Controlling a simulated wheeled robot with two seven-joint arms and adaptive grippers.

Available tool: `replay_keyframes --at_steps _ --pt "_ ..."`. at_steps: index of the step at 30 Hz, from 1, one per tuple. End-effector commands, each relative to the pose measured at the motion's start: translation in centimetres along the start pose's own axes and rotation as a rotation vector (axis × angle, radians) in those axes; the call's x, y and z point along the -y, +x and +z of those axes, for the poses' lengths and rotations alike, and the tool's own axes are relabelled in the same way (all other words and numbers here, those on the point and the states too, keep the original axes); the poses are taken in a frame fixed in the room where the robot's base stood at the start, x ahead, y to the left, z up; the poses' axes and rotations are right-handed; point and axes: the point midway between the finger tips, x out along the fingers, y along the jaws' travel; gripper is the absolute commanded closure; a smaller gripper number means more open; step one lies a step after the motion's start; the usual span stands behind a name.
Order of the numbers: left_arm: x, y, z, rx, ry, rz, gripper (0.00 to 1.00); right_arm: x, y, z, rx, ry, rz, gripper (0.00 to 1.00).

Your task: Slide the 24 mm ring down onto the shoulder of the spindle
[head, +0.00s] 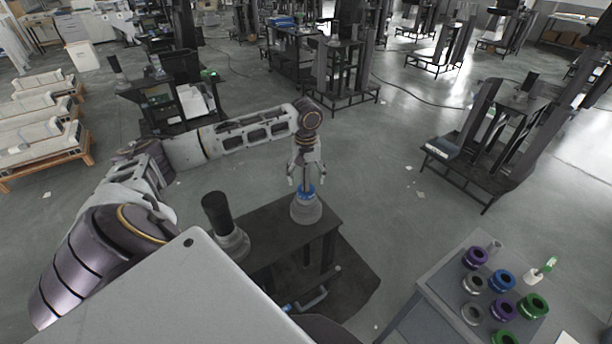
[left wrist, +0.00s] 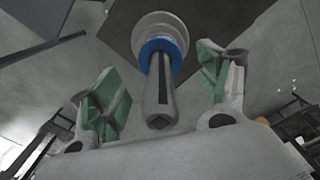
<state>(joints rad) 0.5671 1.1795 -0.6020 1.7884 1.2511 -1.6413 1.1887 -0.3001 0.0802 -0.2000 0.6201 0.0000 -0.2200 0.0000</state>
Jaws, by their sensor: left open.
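A grey spindle (head: 306,211) stands upright on the dark bench, and its slotted shaft points toward the camera in the left wrist view (left wrist: 158,102). A blue ring (head: 306,193) is around the spindle; it also shows in the left wrist view (left wrist: 160,46). The ring lies close against the wide pale shoulder (left wrist: 160,24); I cannot tell if it touches all round. My left gripper (head: 305,180) is open above the spindle. In the left wrist view its green-padded fingers (left wrist: 158,68) stand apart on both sides of the shaft, clear of the ring. My right gripper is not in view.
A black cylinder (head: 217,213) on a grey flange stands on the bench (head: 265,222), left of the spindle. A grey cart (head: 437,293) at the lower right carries several purple, blue, grey and green rings. Floor between bench and cart is mostly clear.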

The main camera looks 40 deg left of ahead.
Motion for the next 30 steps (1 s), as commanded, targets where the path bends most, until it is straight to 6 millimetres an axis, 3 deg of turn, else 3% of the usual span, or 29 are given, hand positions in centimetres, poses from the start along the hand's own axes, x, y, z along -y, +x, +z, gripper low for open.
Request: replay_keyframes --at_steps 11,30 --pt "0.0 -1.5 -0.1 -0.001 0.0 0.0 0.24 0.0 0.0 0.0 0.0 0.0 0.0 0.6" --pt "-0.1 -10.3 -0.1 -0.001 0.0 0.002 0.24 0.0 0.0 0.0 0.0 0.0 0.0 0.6"
